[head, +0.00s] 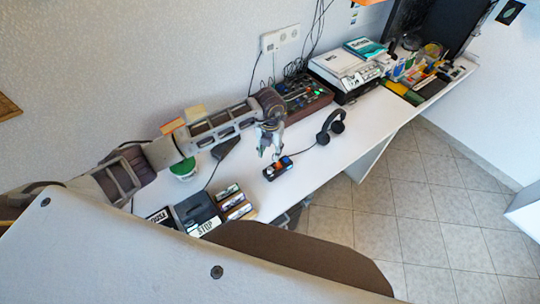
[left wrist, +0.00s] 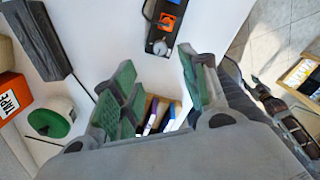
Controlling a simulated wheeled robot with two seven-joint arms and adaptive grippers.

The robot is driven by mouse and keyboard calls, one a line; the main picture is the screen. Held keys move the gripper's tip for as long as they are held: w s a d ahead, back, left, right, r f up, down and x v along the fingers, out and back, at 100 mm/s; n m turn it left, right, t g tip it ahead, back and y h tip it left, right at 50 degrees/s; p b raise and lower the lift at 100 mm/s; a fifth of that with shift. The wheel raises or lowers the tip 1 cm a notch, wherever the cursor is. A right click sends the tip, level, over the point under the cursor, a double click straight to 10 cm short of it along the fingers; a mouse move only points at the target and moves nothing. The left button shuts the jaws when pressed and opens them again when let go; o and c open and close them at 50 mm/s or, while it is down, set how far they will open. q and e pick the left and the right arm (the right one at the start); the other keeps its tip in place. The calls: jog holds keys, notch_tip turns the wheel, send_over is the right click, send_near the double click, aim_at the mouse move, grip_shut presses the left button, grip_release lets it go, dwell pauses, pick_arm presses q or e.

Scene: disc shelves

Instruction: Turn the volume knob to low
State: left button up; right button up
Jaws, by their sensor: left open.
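A small black control box (head: 278,168) with an orange part and a blue part lies near the table's front edge.
Headphones (head: 331,126) lie to the right of the box. A mixing console (head: 303,95) stands behind, against the wall.

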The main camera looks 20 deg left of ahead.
pick_arm(q)
jog(key=shift+r, duration=0.25)
jog(key=shift+w, duration=0.2)
pick_arm(e)
jog(key=shift+f, duration=0.2)
